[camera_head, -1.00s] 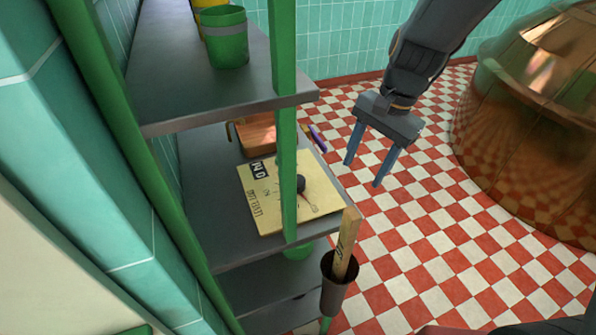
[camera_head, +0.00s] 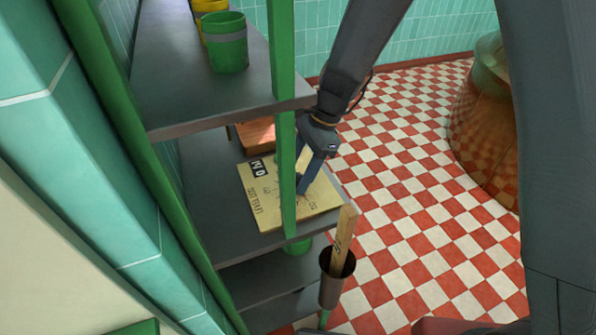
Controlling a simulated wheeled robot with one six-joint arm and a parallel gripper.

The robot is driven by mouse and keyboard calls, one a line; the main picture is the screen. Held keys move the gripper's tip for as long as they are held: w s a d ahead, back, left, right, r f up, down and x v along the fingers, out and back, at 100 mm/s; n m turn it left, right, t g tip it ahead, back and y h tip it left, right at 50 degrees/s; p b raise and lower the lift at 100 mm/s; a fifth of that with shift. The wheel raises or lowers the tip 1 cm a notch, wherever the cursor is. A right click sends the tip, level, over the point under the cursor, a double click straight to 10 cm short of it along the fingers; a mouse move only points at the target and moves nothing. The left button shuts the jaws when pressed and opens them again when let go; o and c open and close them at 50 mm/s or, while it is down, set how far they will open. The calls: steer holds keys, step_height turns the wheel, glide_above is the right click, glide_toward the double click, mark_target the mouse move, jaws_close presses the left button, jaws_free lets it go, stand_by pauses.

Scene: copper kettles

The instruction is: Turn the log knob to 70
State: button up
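The log board (camera_head: 262,202) is a cream panel lying on the middle grey shelf. It has dial marks, "LEVEL LOG" lettering and a black tag reading "0 M" or similar. Its dark knob is hidden in the current view behind my gripper and the green post. My gripper (camera_head: 304,188) reaches down over the right part of the board, with its fingertips at the place of the knob. The fingers overlap in this view, so I cannot tell whether they touch or hold the knob. The pointer's reading is not legible.
A green shelf post (camera_head: 287,185) stands in front of the board, close to my gripper. The upper shelf (camera_head: 190,98) holds a green cup (camera_head: 225,45) and yellow one. A brown holder (camera_head: 337,278) with a wooden stick hangs at the shelf edge. A copper kettle (camera_head: 485,140) stands right.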

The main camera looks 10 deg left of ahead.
steer(key=shift+f, duration=0.15)
steer(key=c, duration=1)
steer(key=shift+c, duration=0.2)
